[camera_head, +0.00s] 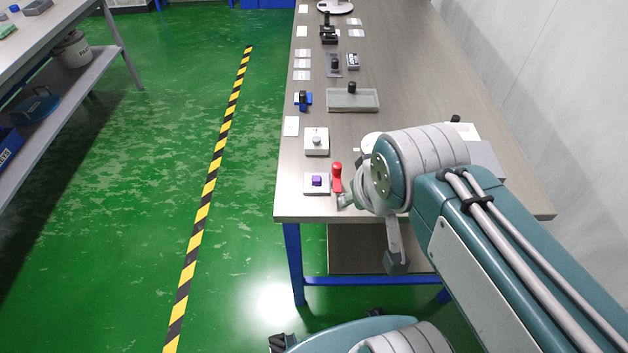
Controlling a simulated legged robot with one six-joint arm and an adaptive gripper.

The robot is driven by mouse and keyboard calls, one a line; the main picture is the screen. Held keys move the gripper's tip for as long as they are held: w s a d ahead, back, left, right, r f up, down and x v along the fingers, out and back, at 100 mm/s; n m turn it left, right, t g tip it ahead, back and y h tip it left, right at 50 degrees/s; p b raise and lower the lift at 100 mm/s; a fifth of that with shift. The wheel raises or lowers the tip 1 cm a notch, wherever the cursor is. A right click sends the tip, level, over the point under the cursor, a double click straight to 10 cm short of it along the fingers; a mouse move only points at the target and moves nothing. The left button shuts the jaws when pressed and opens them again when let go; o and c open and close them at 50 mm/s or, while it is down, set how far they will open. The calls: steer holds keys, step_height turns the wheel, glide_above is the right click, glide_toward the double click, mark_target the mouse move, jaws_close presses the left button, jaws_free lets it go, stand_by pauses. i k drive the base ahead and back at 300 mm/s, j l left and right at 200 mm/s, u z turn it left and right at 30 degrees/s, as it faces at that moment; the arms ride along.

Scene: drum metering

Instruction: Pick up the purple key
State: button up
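My gripper (370,231) is to the right of the plate, over the table's front edge and apart from the purple block. Its fingers look spread, one towards the red-handled tool and one hanging lower. Nothing shows between them. My wrist hides part of the gripper and the tabletop behind it.
A red-handled tool (337,174) stands just right of the purple block. Behind is a pale box with a grey knob (317,142). A grey tray (352,98) and several small devices line the table's left side.

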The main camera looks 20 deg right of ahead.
mark_target(316, 181)
steer(key=i+j+z, duration=0.25)
steer(key=j+z, duration=0.2)
steer(key=i+j+z, duration=0.15)
steer(key=j+z, duration=0.3)
steer(key=j, duration=0.15)
steer(key=i+j+z, duration=0.1)
steer(key=j+z, duration=0.35)
steer(key=j, duration=0.2)
steer(key=j+z, duration=0.4)
steer(key=j, duration=0.2)
